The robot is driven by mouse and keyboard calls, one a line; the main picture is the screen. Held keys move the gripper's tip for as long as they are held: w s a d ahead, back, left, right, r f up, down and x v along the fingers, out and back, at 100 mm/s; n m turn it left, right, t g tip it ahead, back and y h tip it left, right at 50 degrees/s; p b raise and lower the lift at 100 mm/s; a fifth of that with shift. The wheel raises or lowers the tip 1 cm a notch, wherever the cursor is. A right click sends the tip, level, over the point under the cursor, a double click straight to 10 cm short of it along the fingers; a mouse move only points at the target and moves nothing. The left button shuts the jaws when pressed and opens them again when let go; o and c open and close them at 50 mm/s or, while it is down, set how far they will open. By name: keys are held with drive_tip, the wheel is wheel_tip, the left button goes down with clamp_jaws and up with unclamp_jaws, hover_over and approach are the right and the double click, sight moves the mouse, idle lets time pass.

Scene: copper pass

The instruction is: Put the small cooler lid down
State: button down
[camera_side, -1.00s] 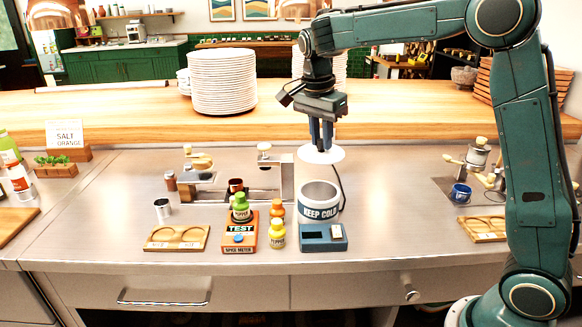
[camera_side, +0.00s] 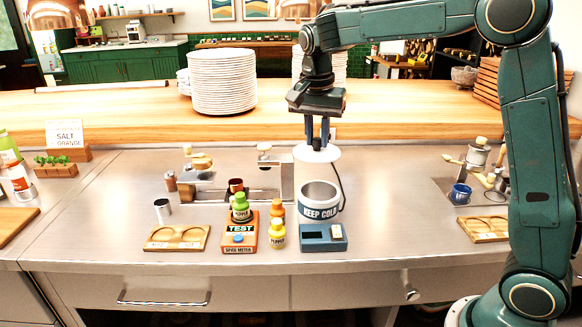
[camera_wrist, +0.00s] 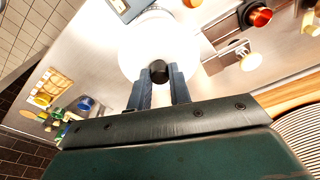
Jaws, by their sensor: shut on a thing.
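The small cooler lid is a white disc (camera_side: 316,154) with a dark knob on top. My gripper (camera_side: 317,141) is shut on that knob and holds the lid level above the counter. In the wrist view the lid (camera_wrist: 155,45) fills the space beyond my fingers (camera_wrist: 159,75), with the dark knob between them. The round cooler (camera_side: 319,202), marked KEEP COLD, stands open below the lid and a little nearer the side camera. In the wrist view the lid hides what lies under it.
A blue-grey box (camera_side: 323,238) stands in front of the cooler. A metal bracket fixture (camera_side: 274,177) is behind left. The counter (camera_side: 400,210) right of the cooler is clear.

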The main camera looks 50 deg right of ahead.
sight(306, 154)
drive_tip(key=n, duration=0.2)
drive_tip(key=a+n, duration=0.1)
drive_tip(key=n, duration=0.1)
drive_tip(key=a+r+n, duration=0.1)
drive_tip(key=n, duration=0.1)
drive_tip(key=shift+t+y, duration=0.3)
drive_tip(key=n, duration=0.2)
drive_tip(key=a+n, duration=0.1)
drive_tip(key=n, duration=0.1)
drive_tip(key=shift+s+a+r, duration=0.1)
drive_tip(key=shift+r, duration=0.25)
drive_tip(key=n, duration=0.2)
drive_tip(key=a+n, duration=0.1)
drive_tip(key=shift+r+t+y, duration=0.25)
drive_tip(key=shift+t+y, duration=0.05)
drive_tip(key=shift+y, duration=0.1)
drive_tip(key=w+d+f+m+g+h, duration=0.1)
drive_tip(key=w+d+f+m, duration=0.3)
drive_tip(key=d+f+m, duration=0.2)
drive_tip(key=w+d+f+m, duration=0.4)
drive_tip(key=d+f+m, duration=0.3)
drive_tip(key=d+m, duration=0.4)
drive_tip(key=shift+w+f+m+g+h, duration=0.15)
drive_tip(key=shift+w+m+g+h, duration=0.15)
drive_tip(key=shift+g+h, duration=0.1)
drive_tip(key=shift+f, duration=0.15)
drive_tip(key=shift+f, duration=3.85)
drive_tip(key=shift+f, duration=0.1)
